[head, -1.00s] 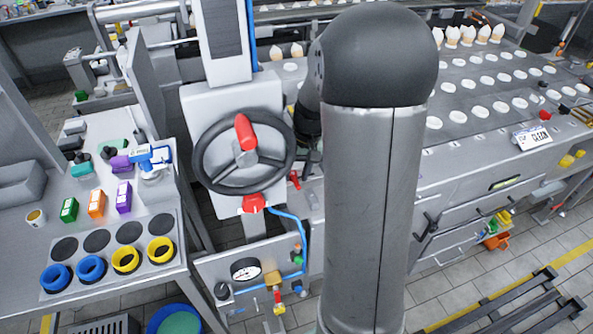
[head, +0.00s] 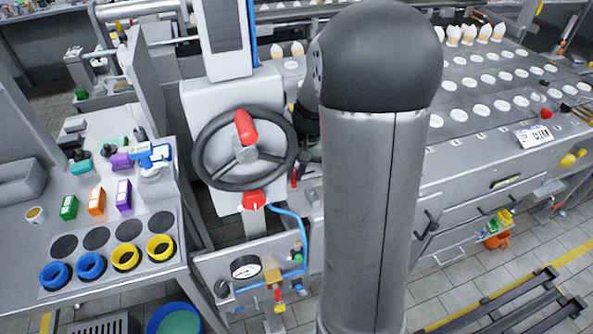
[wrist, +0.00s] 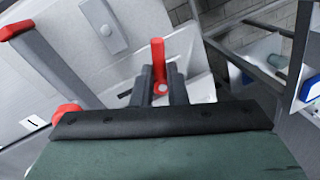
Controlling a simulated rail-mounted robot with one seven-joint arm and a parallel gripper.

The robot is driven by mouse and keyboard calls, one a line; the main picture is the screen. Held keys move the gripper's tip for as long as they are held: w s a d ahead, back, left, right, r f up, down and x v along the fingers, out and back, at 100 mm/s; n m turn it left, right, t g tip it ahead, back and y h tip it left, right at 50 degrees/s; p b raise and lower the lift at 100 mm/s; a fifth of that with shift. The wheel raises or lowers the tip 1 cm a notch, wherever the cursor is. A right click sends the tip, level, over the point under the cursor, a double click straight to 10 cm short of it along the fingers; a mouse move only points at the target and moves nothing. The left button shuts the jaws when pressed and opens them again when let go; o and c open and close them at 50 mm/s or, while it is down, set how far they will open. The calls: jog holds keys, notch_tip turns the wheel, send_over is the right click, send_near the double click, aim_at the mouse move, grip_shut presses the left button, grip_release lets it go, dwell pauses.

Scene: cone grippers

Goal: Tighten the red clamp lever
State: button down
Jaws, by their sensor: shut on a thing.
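The red clamp lever (wrist: 158,60) stands upright between the two dark fingers of my gripper (wrist: 160,92) in the wrist view. My gripper is shut on it near its round pivot end. In the head view, the small red lever (head: 294,178) shows just right of the handwheel, below my wrist. My arm hides most of my gripper there, and the fingertips cannot be made out.
A grey bar with a red end (wrist: 15,30) is left in the wrist view.

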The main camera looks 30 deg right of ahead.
jog(key=shift+w+a+r+m+t+h, duration=0.1)
jog(key=shift+w+m+t+h, duration=0.05)
jog(key=shift+m, duration=0.75)
jog(key=shift+w+a+r+m+t+h, duration=0.1)
jog(key=shift+w+m+t+h, duration=0.05)
jog(key=shift+m, duration=0.75)
jog(key=shift+d, duration=0.1)
jog(key=c, duration=1.5)
grip_release()
jog(key=shift+o, duration=0.2)
jog(key=shift+s, duration=0.1)
jog(key=shift+f, duration=0.1)
notch_tip(320, 180, up, 17)
jog(key=s+d, duration=0.2)
jog(key=shift+s+b, duration=0.25)
jog(key=shift+b, duration=0.1)
